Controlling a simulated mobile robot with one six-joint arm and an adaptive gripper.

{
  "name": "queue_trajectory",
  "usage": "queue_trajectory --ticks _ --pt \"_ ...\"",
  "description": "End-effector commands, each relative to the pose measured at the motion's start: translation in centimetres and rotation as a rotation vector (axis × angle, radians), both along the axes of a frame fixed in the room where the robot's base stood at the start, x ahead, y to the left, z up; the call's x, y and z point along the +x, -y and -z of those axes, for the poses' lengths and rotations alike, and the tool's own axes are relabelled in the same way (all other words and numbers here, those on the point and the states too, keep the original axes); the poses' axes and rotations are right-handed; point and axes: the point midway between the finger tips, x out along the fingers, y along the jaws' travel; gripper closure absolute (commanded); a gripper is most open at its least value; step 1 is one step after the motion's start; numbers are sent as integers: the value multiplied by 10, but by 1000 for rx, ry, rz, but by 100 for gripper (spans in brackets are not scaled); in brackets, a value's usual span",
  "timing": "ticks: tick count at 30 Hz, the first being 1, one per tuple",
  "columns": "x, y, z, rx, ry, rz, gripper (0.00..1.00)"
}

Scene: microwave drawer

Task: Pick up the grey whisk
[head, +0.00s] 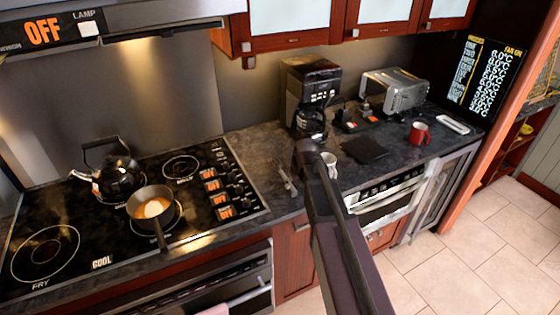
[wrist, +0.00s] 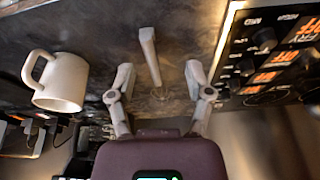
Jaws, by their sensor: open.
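The grey whisk's handle (wrist: 150,55) shows in the wrist view, lying on the dark counter, with its lower end near the space between my fingers. Its wire end is faint and hard to make out. My gripper (wrist: 160,72) is open, with one finger on each side of the whisk's line and visible gaps to both. Nothing is held. In the head view, a small grey shape (head: 286,177) lies beside my arm, left of the white mug; I cannot tell whether it is whisk or gripper. My arm hides part of that spot.
A white mug (wrist: 65,83) stands left of my gripper in the wrist view, and the stovetop controls (wrist: 262,65) are to the right. In the head view, a pan (head: 153,207) and kettle (head: 119,177) are on the hob. A coffee maker (head: 309,88) stands behind.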

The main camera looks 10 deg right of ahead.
Motion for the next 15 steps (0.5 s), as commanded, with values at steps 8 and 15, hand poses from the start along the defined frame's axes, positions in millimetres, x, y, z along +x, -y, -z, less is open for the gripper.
queue_trajectory --ticks 8,15 --pt "60 6 -38 1 94 -53 34" --pt "65 7 -39 2 105 -59 34"
